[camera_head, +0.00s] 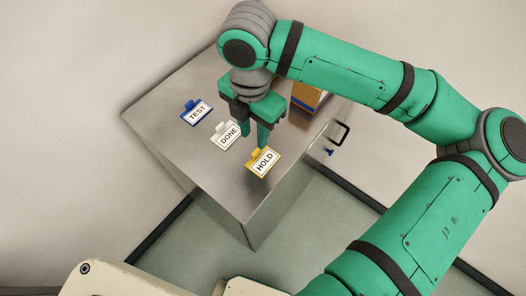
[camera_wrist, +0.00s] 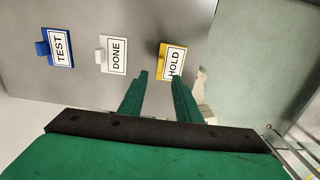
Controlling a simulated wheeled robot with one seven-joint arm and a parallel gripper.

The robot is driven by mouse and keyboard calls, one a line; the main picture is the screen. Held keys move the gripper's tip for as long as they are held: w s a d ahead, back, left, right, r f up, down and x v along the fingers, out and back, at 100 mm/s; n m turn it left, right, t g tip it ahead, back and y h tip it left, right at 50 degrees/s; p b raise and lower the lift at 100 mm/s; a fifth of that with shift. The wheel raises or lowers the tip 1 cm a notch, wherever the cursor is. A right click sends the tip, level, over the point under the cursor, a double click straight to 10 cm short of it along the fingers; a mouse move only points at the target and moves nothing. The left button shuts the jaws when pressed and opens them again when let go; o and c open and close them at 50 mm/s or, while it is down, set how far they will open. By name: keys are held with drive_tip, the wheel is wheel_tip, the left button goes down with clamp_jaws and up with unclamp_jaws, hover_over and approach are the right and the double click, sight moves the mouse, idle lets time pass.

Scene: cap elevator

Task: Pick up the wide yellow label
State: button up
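The wide yellow label (camera_head: 264,161) reads HOLD and lies on the grey metal cabinet top (camera_head: 185,150), near its front right edge. It also shows in the wrist view (camera_wrist: 172,62), at the upper middle right. My gripper (camera_head: 254,138) is above the cabinet top, beside the label on its far side in the head view. In the wrist view its two green fingers (camera_wrist: 160,80) are apart with nothing between them. The right fingertip appears just below the label's lower edge in that view. I cannot tell whether it touches.
A white DONE label (camera_head: 228,134) and a blue TEST label (camera_head: 196,112) lie to the left on the same top. An orange-brown box (camera_head: 308,96) stands at the back right, partly behind my arm. A black handle (camera_head: 341,133) sticks out from the cabinet's right side.

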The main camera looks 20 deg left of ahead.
sight(256, 151)
drive_tip(key=shift+w+f, duration=0.15)
drive_tip(key=shift+f, duration=3.9)
drive_tip(key=shift+d, duration=0.1)
clamp_jaws()
